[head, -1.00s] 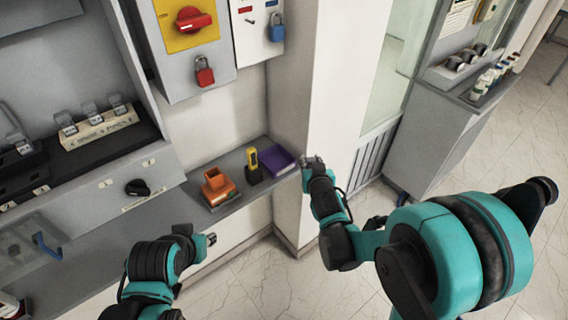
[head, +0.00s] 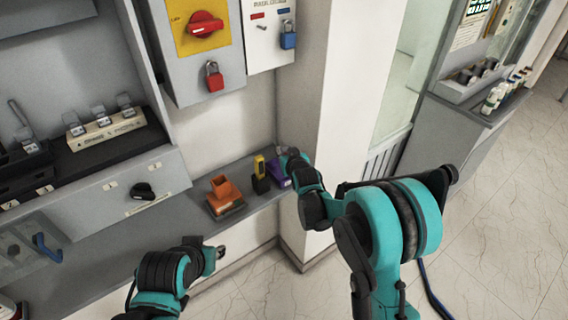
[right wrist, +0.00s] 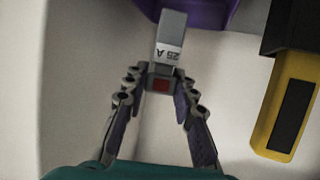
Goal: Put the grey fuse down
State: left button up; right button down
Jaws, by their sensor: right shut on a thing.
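My right gripper (right wrist: 160,80) is shut on the grey fuse (right wrist: 171,38), which has a white label reading 25 A. The far end of the fuse meets the edge of the purple tray (right wrist: 215,14) in the right wrist view. I cannot tell whether they touch. In the head view, my right gripper (head: 291,157) is at the purple tray (head: 276,176) on the shelf and partly covers it. The fuse is not clear there. My left gripper (head: 215,252) is low in front of the shelf, away from the tray. Its fingers are too small to judge.
A yellow tester (head: 260,168) in a black holder stands just left of the purple tray; it also shows in the right wrist view (right wrist: 285,120). An orange container (head: 224,190) is farther left on the shelf (head: 185,221). A white pillar (head: 337,120) stands close on the right.

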jog(key=shift+w+a+f, duration=0.3)
jog(key=shift+a+f, duration=0.05)
jog(key=shift+f, duration=0.1)
notch_tip(320, 180, down, 4)
jog(key=shift+r+b, duration=0.1)
jog(key=shift+b, duration=0.8)
jog(key=shift+s+r, duration=0.1)
jog(key=shift+r, duration=0.05)
jog(key=c, duration=1.2)
grip_release()
